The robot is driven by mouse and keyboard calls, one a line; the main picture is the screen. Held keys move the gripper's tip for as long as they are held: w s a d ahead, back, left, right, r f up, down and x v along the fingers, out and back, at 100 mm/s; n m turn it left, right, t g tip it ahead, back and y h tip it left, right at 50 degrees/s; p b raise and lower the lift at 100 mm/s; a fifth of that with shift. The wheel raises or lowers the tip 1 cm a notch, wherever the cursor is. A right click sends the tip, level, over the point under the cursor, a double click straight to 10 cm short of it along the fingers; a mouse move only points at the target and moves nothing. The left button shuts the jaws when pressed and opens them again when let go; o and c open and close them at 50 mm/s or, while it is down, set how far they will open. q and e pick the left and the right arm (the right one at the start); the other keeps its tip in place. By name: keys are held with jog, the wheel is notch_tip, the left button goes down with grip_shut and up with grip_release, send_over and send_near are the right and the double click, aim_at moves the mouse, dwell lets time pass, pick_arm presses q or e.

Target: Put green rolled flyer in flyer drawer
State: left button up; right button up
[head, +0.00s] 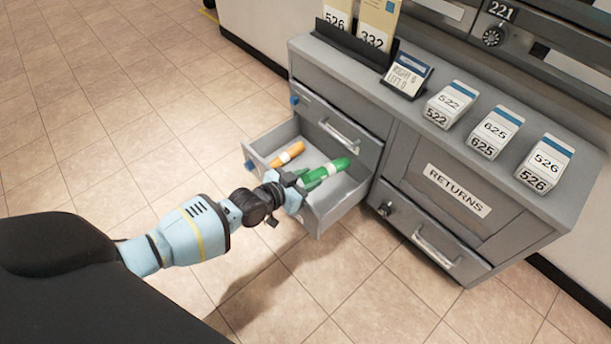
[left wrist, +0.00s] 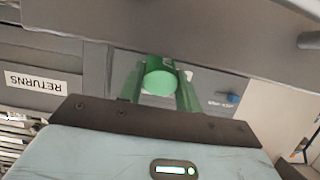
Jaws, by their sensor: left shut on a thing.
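The green rolled flyer (head: 326,172) is held by my left gripper (head: 304,183), which is shut on it. In the head view the flyer shows over the open drawer (head: 262,145). In the left wrist view the flyer's round end (left wrist: 160,80) sits between the two green-looking fingers. I cannot tell whether the flyer touches the drawer floor. An orange rolled flyer (head: 287,154) lies inside the drawer, left of the green one. My right gripper is not in view.
The drawer belongs to a grey cabinet (head: 335,80) with a RETURNS panel (head: 458,190). Numbered boxes 522 (head: 450,104), 625 (head: 495,132) and 526 (head: 545,162) stand on its top. The tiled floor (head: 110,90) left of the drawer is clear.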

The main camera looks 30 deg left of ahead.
pick_arm(q)
jog(key=shift+f, duration=0.1)
jog(key=o, duration=1)
jog(key=shift+o, duration=0.2)
jog(key=shift+s+a+p, duration=0.1)
jog(key=shift+s+p, duration=0.2)
jog(key=p+v, duration=0.4)
jog(key=v, duration=0.3)
jog(key=shift+r, duration=0.2)
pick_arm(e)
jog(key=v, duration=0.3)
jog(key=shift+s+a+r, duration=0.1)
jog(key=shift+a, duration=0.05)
